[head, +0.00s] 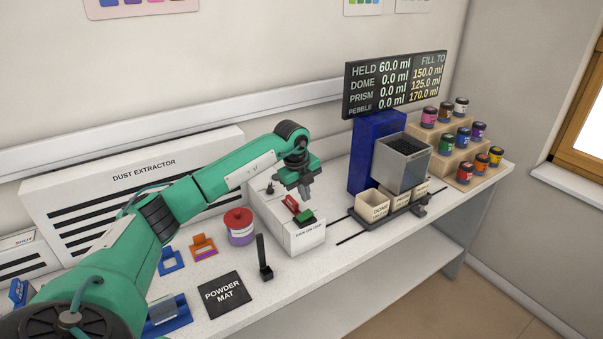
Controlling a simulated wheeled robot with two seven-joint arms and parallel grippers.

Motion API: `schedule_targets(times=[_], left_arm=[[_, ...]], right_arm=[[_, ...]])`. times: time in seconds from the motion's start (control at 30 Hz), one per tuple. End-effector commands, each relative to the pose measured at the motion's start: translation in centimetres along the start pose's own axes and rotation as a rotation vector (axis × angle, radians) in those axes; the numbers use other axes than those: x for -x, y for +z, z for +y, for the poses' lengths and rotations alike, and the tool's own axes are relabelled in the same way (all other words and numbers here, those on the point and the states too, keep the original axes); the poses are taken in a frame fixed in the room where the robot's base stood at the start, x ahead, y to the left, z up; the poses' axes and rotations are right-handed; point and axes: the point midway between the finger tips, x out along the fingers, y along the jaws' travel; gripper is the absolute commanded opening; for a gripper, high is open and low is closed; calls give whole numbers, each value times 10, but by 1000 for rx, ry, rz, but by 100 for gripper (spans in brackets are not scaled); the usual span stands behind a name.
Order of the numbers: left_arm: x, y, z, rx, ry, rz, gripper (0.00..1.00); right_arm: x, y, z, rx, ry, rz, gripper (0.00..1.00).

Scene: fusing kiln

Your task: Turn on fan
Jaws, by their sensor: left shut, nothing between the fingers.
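The dust extractor (100,180) is a long white panel with black slots against the wall, at the left of the head view. A white control box (290,240) stands right of it on the bench. The box has a red button (291,203), a green button (304,217) and a small dark knob (269,188) on top; its front label is too small to read. My left gripper (307,197) is shut and empty, pointing down over the box close to the two buttons. I cannot tell whether it touches them. My right gripper is out of view.
A red-lidded jar (240,228), a black upright tool (263,258) and a powder mat (222,293) lie left of the box. Right of it stand a blue dispenser (367,150), labelled cups on a black rail (388,208) and stepped jars (462,140).

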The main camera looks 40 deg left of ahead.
Motion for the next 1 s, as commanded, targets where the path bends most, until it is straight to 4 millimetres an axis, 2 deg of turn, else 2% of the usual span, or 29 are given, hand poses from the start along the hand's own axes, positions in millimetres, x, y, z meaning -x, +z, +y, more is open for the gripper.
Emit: schedule_targets(times=[0.1, 0.33, 0.77, 1.0], left_arm=[[-18, -1, 0, 2, 2, 3, 0], [-44, 0, 0, 1, 0, 1, 0], [-50, 0, 0, 0, 0, 0, 0], [-57, 0, -2, 0, 70, 0, 0]], right_arm=[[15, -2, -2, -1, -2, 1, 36], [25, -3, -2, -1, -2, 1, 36], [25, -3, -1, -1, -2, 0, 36], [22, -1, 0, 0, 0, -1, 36]])
